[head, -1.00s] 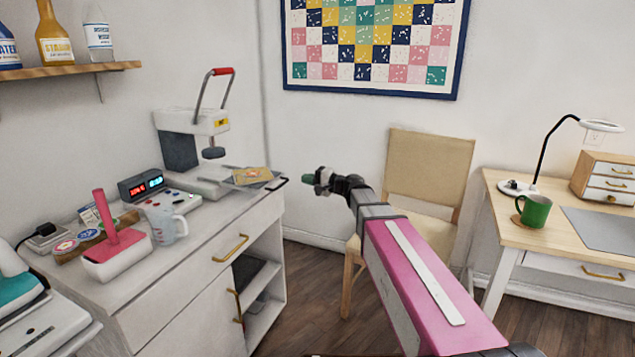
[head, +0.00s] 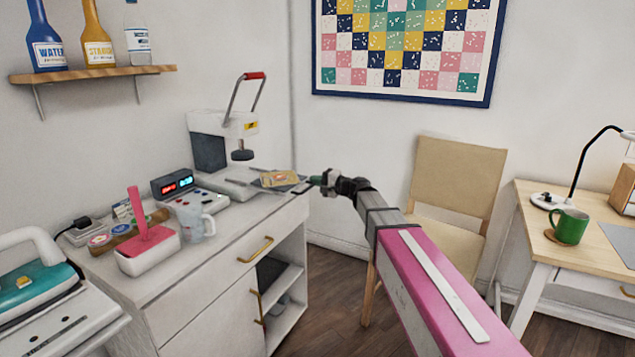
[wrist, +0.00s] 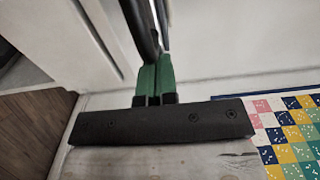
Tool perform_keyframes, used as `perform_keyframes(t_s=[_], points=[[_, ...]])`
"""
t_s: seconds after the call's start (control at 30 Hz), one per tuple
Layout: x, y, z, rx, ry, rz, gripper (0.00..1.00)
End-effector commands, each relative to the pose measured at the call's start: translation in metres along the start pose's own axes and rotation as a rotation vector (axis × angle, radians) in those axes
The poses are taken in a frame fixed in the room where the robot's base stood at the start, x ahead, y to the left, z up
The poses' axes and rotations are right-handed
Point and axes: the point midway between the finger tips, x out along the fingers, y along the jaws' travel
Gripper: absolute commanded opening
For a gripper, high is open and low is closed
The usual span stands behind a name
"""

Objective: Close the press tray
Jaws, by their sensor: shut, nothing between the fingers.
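The press (head: 226,126) is a white and dark machine with a red-tipped lever, at the back of the white cabinet. The lever is raised and a dark round pad hangs below its head. The press tray (head: 298,186) sticks out to the right from its base, toward the cabinet's edge, with a tan square (head: 280,178) on it. My gripper (head: 314,181) is shut and empty, right at the tray's outer end. I cannot tell if it touches. In the wrist view, its green fingers (wrist: 154,80) are together, with a black curved bar (wrist: 142,30) just beyond them.
A chair (head: 455,180) stands behind my arm. A desk with a green mug (head: 568,227) is at right.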

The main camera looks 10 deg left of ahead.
Motion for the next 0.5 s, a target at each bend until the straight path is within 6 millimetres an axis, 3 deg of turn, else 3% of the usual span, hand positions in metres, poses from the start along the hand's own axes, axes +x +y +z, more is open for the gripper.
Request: perform_keyframes(t_s=[0.3,0.5], points=[[0.083,0.000,-0.003,0.000,-0.004,-0.001,0.00],[0.122,0.000,-0.002,0.000,-0.001,0.000,0.00]])
